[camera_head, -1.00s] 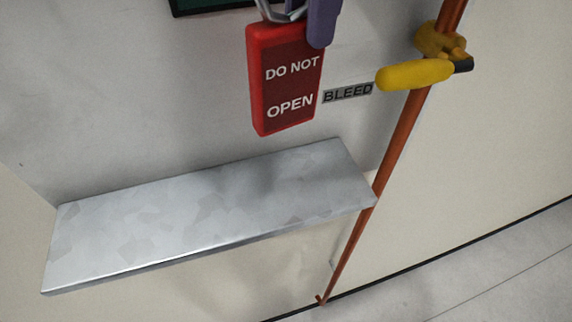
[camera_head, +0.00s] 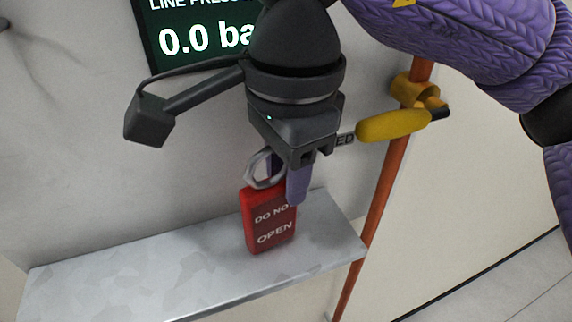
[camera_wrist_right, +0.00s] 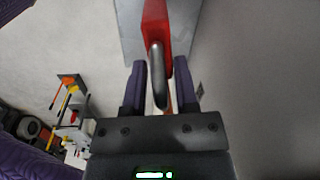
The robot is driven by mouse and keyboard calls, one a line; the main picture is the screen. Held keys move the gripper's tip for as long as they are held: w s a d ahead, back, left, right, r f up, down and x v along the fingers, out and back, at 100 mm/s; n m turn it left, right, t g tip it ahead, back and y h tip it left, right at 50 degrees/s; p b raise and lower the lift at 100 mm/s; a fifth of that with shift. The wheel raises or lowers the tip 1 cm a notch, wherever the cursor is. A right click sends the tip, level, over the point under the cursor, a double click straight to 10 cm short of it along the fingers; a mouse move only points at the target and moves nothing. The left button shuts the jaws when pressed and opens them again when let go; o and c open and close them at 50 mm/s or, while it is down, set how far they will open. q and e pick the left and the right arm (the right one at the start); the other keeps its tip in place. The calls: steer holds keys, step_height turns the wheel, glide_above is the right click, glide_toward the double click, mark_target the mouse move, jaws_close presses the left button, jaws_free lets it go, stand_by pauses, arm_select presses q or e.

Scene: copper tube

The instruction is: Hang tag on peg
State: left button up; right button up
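No peg is visible. My left gripper is out of view.
A bare metal shelf (camera_head: 110,278) juts from the wall below the tag. A copper pipe (camera_head: 384,205) with a yellow valve handle (camera_head: 393,125) runs at its right. A pressure display (camera_head: 200,38) reads about 0.0. A partly covered label (camera_head: 346,139) is beside the gripper.

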steer(key=shift+o, duration=1.4)
